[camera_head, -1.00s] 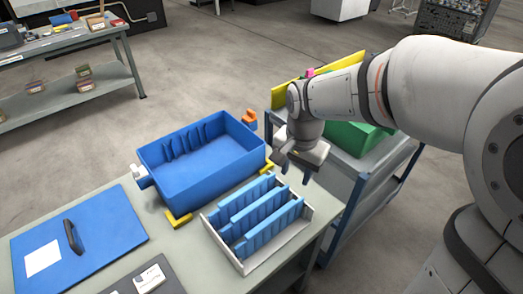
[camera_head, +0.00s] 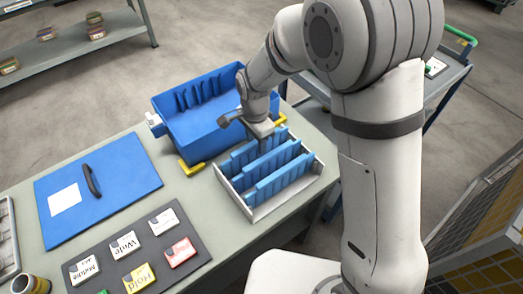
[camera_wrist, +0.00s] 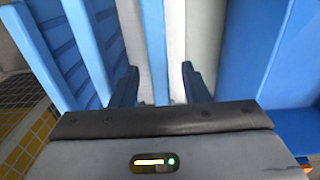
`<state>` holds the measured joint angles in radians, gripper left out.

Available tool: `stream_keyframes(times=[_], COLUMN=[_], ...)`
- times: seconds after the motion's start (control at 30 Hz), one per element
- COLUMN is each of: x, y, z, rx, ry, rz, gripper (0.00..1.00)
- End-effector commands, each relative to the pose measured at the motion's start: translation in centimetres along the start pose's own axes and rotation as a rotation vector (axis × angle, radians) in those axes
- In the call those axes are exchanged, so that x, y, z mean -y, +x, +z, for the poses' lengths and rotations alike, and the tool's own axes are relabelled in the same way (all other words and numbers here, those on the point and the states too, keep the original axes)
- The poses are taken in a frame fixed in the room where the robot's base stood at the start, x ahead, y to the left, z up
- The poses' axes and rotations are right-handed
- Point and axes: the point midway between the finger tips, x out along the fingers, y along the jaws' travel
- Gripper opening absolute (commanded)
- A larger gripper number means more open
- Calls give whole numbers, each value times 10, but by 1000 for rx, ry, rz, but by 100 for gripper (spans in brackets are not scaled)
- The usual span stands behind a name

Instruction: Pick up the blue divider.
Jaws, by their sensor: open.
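Several ribbed blue dividers stand upright side by side in a pale shallow tray (camera_head: 312,180) on the bench. The rearmost blue divider (camera_head: 245,155) is nearest the blue bin and partly hidden by my gripper (camera_head: 262,142). In the wrist view my gripper (camera_wrist: 160,70) is open, its two dark fingers pointing down at the tray. The top edge of one light-blue divider (camera_wrist: 154,45) runs between the fingers, closer to the left one. Another blue divider (camera_wrist: 85,45) lies to its left. Whether a finger touches a divider cannot be told.
A blue bin (camera_head: 195,135) stands right behind the tray, and its wall shows at the right in the wrist view. A blue lid with a black handle (camera_head: 92,181) and a dark mat with labelled cards (camera_head: 130,262) lie to the left.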

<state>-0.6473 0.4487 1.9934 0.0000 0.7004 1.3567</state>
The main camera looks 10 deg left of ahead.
Motion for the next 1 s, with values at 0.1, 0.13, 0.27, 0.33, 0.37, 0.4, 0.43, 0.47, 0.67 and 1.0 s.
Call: stream_keyframes(times=[0.1,0.13,0.27,0.33,0.37,0.4,0.43,0.47,0.67,1.0], x=[0,0,0,0,0,0,0,0,0,0], y=[10,10,11,11,11,11,11,11,10,10], z=[0,0,0,0,0,0,0,0,0,1], rx=[0,0,0,0,0,0,0,0,0,0], ry=[0,-1,-1,-1,-1,-2,-2,-2,-2,-3], rz=[1,1,-1,-1,-1,-1,-1,-1,-1,-1], gripper=[42,42,42,42,40,37,34,32,16,0])
